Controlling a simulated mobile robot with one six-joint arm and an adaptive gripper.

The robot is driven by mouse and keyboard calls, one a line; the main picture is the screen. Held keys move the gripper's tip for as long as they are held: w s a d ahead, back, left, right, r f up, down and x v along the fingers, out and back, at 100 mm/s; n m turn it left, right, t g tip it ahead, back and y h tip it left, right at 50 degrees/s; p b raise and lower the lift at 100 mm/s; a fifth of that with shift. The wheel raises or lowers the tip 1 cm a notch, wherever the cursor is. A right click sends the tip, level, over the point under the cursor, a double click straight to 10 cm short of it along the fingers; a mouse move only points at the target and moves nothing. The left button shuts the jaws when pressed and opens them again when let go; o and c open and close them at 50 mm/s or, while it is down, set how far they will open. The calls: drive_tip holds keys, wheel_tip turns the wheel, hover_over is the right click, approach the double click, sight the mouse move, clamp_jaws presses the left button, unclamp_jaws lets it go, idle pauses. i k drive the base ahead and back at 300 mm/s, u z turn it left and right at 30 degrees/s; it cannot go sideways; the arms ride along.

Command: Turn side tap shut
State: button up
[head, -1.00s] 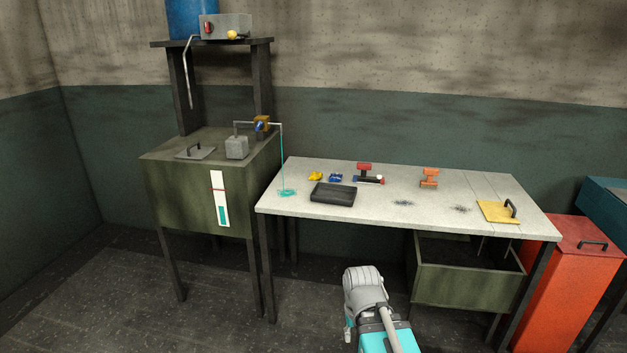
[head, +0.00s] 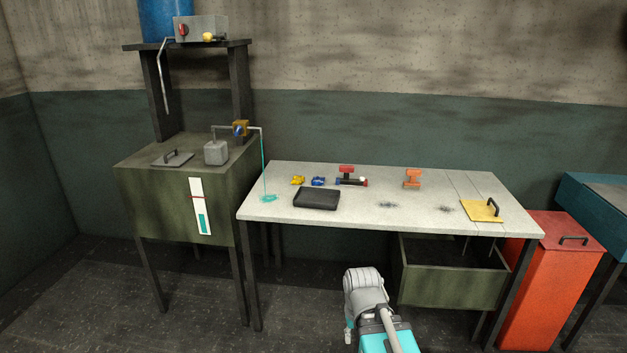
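A brass-coloured tap with a blue handle (head: 240,129) sits on a thin pipe at the right side of the green tank (head: 150,200). Whether its handle lies along or across the pipe is too small to tell. A thin teal stream (head: 264,165) falls from the pipe's end onto the table, where a teal puddle (head: 268,198) lies near the left edge. A white gauge (head: 201,207) on the tank front shows a teal column below a red mark. My folded arm shows at the bottom, well away from the tap; my gripper is not visible.
The pale table (head: 350,220) holds a black tray (head: 317,199), small blue and yellow parts, red and orange pieces and a yellow lid (head: 482,210). A shelf (head: 190,46) stands above the tank. A red bin (head: 550,280) stands at right. Dark floor is clear in front.

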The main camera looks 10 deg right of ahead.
sight(238, 129)
drive_tip(key=i, duration=0.85)
drive_tip(key=u, duration=0.05)
